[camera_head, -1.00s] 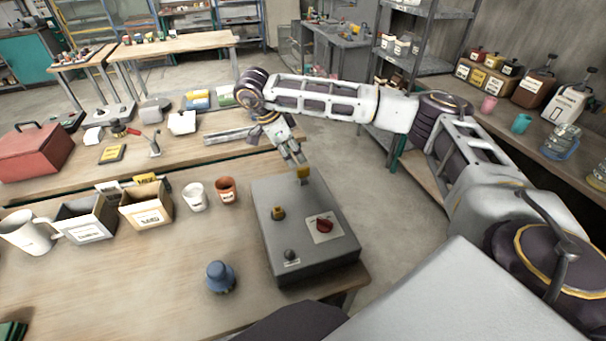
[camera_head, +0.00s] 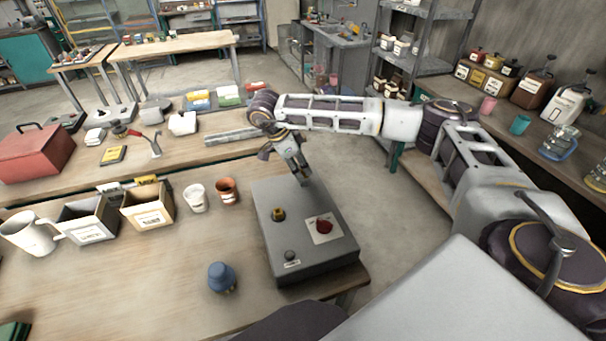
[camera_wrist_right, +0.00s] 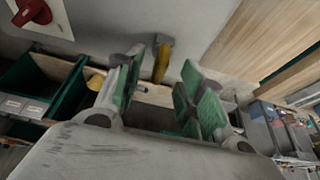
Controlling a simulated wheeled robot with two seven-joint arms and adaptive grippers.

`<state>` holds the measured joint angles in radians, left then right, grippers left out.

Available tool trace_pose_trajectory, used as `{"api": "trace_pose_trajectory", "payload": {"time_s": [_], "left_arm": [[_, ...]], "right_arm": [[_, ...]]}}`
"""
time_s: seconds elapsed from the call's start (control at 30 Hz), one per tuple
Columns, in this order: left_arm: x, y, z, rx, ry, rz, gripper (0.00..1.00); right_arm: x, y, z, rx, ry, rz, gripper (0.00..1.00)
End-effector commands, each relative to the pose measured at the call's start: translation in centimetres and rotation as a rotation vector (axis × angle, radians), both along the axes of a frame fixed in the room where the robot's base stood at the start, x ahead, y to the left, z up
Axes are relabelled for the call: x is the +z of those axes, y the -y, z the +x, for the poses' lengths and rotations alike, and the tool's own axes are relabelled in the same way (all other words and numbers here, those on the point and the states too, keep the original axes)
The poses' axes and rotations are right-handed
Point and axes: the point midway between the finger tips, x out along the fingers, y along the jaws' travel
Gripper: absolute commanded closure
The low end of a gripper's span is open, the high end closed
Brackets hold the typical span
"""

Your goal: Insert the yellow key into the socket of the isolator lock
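The grey isolator box (camera_head: 305,240) stands at the table's right end. On its top are a brass-yellow round fitting (camera_head: 278,214), which may be the lock socket, a red knob (camera_head: 323,226) on a pale plate, and a dark round button (camera_head: 291,255). My right gripper (camera_head: 303,180) points down at the box's far edge. In the wrist view my right gripper (camera_wrist_right: 165,78) has its green-padded fingers apart. The yellow key (camera_wrist_right: 161,64) shows between and beyond them, with visible gaps on both sides. In the head view the key is hidden by the gripper. My left gripper is out of view.
A blue-capped object (camera_head: 221,277) stands left of the box. A white cup (camera_head: 195,198), a brown cup (camera_head: 227,190) and small open bins (camera_head: 147,219) stand further left. The table between the blue-capped object and the bins is clear.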

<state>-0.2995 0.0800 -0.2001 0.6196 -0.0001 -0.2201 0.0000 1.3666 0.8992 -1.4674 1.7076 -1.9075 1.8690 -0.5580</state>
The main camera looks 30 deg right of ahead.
Motion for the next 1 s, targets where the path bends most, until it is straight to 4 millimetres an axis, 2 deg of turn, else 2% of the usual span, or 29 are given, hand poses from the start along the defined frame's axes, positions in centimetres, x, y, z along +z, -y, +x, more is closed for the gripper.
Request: {"api": "trace_pose_trajectory", "payload": {"time_s": [0.3, 0.8, 1.0], "left_arm": [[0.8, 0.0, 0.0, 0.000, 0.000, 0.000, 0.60], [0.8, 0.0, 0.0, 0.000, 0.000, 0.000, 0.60], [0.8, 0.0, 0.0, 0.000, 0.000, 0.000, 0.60]], "right_arm": [[-2.6, 1.2, -0.4, -0.001, -0.001, -0.001, 0.61], [-2.7, 1.2, -0.4, -0.001, 0.000, 0.000, 0.61], [-2.7, 1.2, -0.4, -0.001, 0.000, 0.000, 0.87]]}}
